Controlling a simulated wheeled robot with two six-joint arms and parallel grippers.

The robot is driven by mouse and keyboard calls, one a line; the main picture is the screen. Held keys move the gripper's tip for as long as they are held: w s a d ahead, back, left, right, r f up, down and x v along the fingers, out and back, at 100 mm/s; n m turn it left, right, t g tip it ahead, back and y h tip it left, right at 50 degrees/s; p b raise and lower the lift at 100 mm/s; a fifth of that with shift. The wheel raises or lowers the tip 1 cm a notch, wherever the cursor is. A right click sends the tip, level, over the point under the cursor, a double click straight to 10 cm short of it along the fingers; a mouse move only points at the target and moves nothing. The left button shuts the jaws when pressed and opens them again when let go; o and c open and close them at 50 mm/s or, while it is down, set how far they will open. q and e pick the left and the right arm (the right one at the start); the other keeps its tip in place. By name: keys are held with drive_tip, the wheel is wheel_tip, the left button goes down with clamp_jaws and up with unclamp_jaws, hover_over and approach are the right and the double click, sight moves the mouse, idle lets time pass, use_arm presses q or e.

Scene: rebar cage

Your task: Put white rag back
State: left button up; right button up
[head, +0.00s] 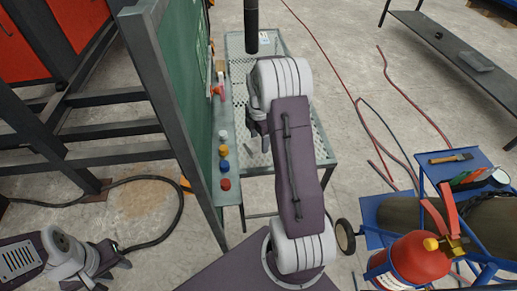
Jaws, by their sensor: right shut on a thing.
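I cannot make out a white rag in the head view. My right gripper (257,128) is beside the green board, above the mesh-topped metal cart (322,138). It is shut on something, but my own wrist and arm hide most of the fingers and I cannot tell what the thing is. My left gripper (117,254) is low at the left, over the concrete floor and away from the cart. Nothing shows in it, and its finger gap is not clear.
A green board (188,80) in a dark metal frame stands left of the cart. Its ledge (232,165) holds small coloured caps and a red-and-white item (218,88). A red extinguisher (410,262) and blue trolley (430,185) stand right. Hoses cross the floor.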

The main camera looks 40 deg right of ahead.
sight(259, 142)
drive_tip(key=shift+w+a+f, duration=0.1)
drive_tip(key=shift+w, duration=0.05)
wheel_tip(259, 142, down, 4)
drive_tip(key=shift+b, duration=0.7)
drive_tip(key=o, duration=1.2)
wheel_tip(259, 142, up, 12)
drive_tip(key=p, duration=0.3)
